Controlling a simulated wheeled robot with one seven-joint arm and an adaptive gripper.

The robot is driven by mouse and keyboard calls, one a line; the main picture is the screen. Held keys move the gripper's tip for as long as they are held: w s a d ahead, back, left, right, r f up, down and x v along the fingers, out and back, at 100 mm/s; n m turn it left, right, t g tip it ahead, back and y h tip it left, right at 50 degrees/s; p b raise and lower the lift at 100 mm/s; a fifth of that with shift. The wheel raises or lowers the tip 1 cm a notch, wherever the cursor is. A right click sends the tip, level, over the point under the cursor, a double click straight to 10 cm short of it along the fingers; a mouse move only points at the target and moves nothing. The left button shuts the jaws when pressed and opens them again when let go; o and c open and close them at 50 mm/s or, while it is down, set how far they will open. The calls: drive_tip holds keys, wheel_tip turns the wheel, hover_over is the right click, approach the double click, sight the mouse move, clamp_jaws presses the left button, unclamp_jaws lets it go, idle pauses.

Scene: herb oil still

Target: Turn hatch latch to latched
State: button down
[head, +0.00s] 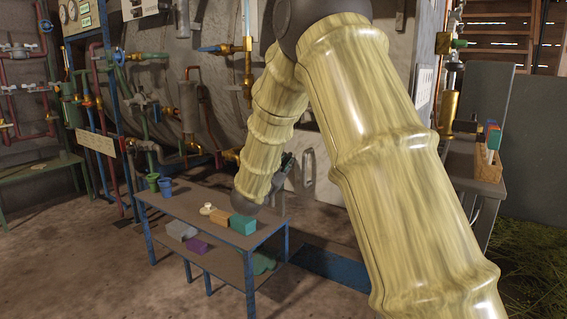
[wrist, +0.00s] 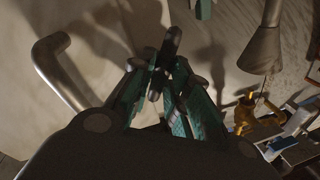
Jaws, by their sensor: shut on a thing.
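My gripper (head: 284,168) reaches to the pale hatch (head: 318,158) on the big tank, beside its upright metal handle (head: 308,170). In the wrist view my gripper's fingers (wrist: 168,78) are closed in around a dark, round-ended bar, which looks like the hatch latch (wrist: 172,42). The bar sticks up past the fingertips at a slight tilt. The curved metal handle (wrist: 58,72) stands to the left of the fingers, apart from them. In the head view the latch is too small and dark to tell from the gripper.
A blue-legged table (head: 180,215) holds green and blue cups (head: 165,186), an orange block (head: 219,215) and a teal block (head: 243,224). Pipes and valves stand at the left. Brass fittings (wrist: 255,118) show at the right of the wrist view.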

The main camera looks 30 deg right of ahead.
drive_tip(key=m, duration=0.2)
drive_tip(key=m+h, duration=0.1)
drive_tip(key=m, duration=0.4)
drive_tip(key=shift+f+g, duration=0.3)
drive_tip(key=m+g+b, duration=0.1)
drive_tip(key=m, duration=0.2)
drive_tip(key=m+h+b, duration=0.1)
drive_tip(key=m, duration=0.3)
drive_tip(key=shift+f+g+h, duration=0.15)
drive_tip(key=shift+g+h, duration=0.15)
drive_tip(key=shift+g, duration=0.1)
drive_tip(key=shift+m, duration=0.4)
drive_tip(key=c, duration=1.4)
unclamp_jaws()
drive_tip(key=shift+a, duration=0.15)
drive_tip(key=v, duration=1.1)
drive_tip(key=shift+s+a, duration=0.15)
drive_tip(key=shift+a, duration=0.2)
